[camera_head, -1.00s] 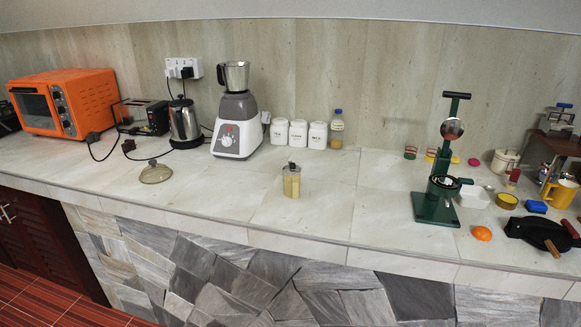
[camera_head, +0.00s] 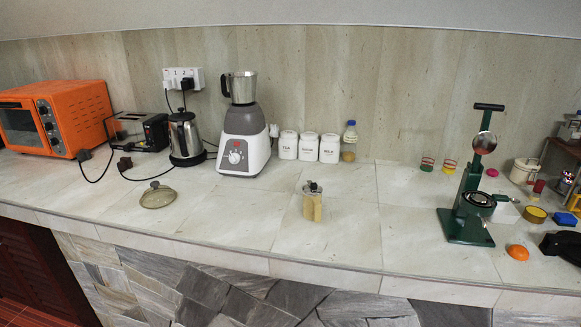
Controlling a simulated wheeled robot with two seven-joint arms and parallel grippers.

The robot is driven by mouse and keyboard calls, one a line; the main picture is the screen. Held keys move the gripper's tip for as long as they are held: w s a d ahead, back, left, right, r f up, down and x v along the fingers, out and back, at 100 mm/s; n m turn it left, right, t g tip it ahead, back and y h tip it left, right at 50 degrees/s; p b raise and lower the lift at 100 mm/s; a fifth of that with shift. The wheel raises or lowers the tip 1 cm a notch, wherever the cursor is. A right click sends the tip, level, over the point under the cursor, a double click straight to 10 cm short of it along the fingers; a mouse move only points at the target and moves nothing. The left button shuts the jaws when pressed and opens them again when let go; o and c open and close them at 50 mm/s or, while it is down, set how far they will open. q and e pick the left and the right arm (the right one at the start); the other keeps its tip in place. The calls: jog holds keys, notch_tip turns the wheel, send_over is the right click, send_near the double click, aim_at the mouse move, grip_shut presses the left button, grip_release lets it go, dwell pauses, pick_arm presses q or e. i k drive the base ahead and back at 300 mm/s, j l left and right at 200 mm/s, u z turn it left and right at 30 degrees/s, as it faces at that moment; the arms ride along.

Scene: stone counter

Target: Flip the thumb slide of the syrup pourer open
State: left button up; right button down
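The syrup pourer (camera_head: 312,207) stands upright on the stone counter, near the front edge in the middle of the head view. It looks like a small clear container with yellowish contents and a dark and metallic top (camera_head: 312,188). The thumb slide is too small to make out, so I cannot tell how it sits. Neither of my grippers shows in the head view, and nothing is touching the pourer.
A glass lid (camera_head: 158,196) lies left of the pourer. A blender (camera_head: 242,140) and white canisters (camera_head: 308,146) stand behind it. A green press (camera_head: 470,205) and an orange (camera_head: 517,252) are to the right. The counter (camera_head: 250,225) around the pourer is clear.

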aim_at(313, 186)
jog(key=i+j, duration=0.25)
jog(key=j, duration=0.15)
jog(key=i+j, duration=0.25)
jog(key=j, duration=0.15)
jog(key=i+j, duration=0.25)
jog(key=j, duration=0.2)
